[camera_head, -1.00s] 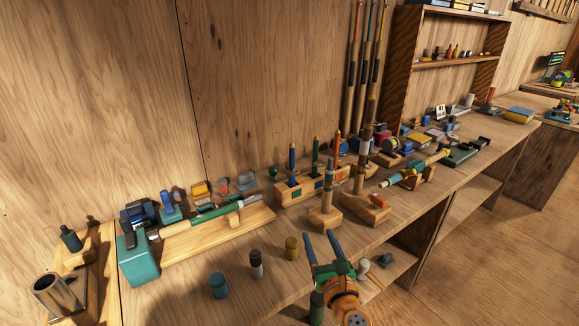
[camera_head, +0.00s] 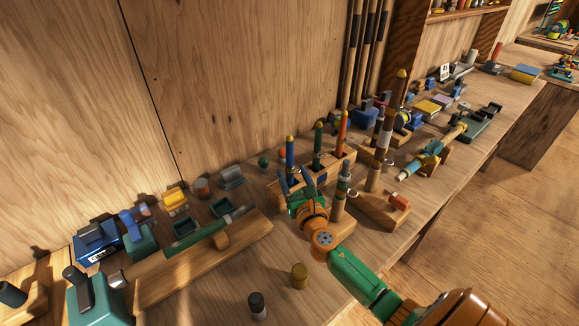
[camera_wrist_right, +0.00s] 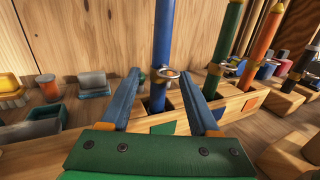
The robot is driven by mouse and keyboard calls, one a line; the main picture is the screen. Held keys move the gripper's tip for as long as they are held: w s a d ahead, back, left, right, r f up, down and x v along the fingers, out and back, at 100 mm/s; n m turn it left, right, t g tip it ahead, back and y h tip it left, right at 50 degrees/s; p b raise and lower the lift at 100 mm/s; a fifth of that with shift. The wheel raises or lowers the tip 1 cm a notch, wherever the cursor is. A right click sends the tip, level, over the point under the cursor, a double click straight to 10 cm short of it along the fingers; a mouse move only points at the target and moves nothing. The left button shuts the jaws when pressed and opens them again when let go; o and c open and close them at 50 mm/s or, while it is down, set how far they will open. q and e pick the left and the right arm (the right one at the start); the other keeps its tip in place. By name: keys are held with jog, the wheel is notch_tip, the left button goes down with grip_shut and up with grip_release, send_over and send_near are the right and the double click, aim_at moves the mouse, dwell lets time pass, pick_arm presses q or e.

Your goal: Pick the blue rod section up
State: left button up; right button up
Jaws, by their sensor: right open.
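The blue rod section (camera_head: 290,152) stands upright in a slot of the wooden rack (camera_head: 343,157), at the rack's left end, beside a green and an orange section. In the right wrist view the blue rod section (camera_wrist_right: 163,40) has a metal ring low on it and rises between and beyond my finger tips. My right gripper (camera_head: 295,176) is open and empty, just in front of it; its two blue fingers (camera_wrist_right: 160,80) point at the rod from either side. I cannot tell whether they reach around it. My left gripper is not in view.
The green section (camera_wrist_right: 226,45) and orange section (camera_wrist_right: 262,45) stand close at the right. A rod in a wooden stand (camera_head: 340,192) is right beside my right gripper. Small boxes and a yellow item (camera_head: 175,200) lie at the left.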

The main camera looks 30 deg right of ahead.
aim_at(291, 173)
jog(key=x, duration=0.3)
jog(key=shift+w+f, duration=0.15)
jog(key=shift+f, duration=0.2)
jog(key=shift+s+r, duration=0.15)
jog(key=shift+s, duration=0.1)
jog(key=c, duration=0.7)
grip_shut()
